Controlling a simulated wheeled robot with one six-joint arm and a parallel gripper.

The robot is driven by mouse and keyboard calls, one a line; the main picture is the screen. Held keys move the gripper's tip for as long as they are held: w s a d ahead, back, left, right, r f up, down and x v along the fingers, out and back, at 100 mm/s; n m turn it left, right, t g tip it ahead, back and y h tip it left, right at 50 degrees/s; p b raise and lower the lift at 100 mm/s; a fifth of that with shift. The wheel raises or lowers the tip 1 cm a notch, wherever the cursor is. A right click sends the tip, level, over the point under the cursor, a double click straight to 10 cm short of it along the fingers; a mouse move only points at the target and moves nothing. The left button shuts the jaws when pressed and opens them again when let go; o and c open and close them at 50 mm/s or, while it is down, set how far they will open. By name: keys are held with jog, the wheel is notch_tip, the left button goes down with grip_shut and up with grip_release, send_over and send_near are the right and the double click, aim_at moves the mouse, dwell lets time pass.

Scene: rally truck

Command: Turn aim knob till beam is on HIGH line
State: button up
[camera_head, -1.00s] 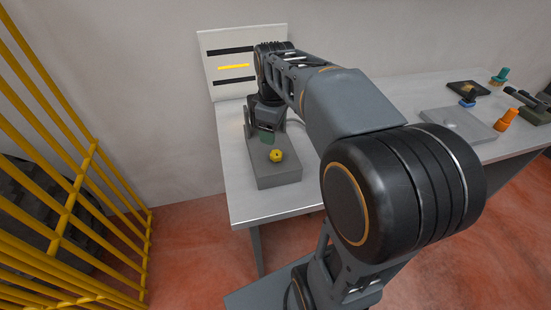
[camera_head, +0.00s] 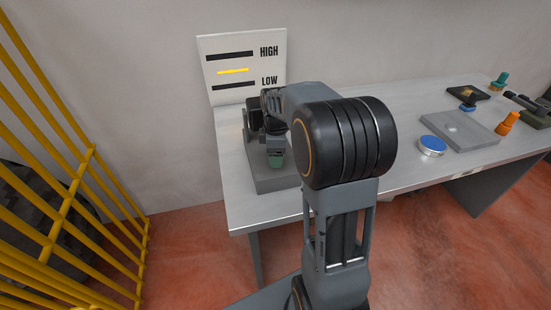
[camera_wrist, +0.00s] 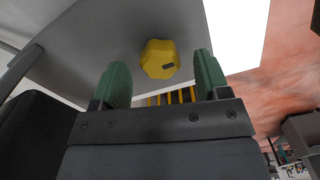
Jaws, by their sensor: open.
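A white board (camera_head: 223,97) against the wall bears a black HIGH line (camera_head: 229,55) above and a black LOW line (camera_head: 233,86) below. The yellow beam (camera_head: 233,71) lies about midway between them, slightly tilted. The yellow lobed aim knob (camera_wrist: 160,59) shows in the wrist view, with a small dark mark on its face. My gripper (camera_wrist: 161,72) is open, its green fingers spread to either side of the knob in that picture, with visible gaps; I cannot tell how far off the knob is in depth. In the head view my gripper (camera_head: 275,160) hides the knob.
The grey unit (camera_head: 272,182) under my gripper sits on the table (camera_head: 233,205). To the right are a blue-topped round tin (camera_head: 432,144), a grey plate (camera_head: 462,130) and an orange object (camera_head: 507,122). A yellow barred cage (camera_head: 68,215) stands at the left.

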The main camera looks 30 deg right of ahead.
jog(key=shift+f, duration=1.2)
jog(key=shift+c, duration=0.5)
jog(key=c, duration=0.8)
jog(key=shift+c, duration=0.2)
jog(key=shift+m, duration=0.3)
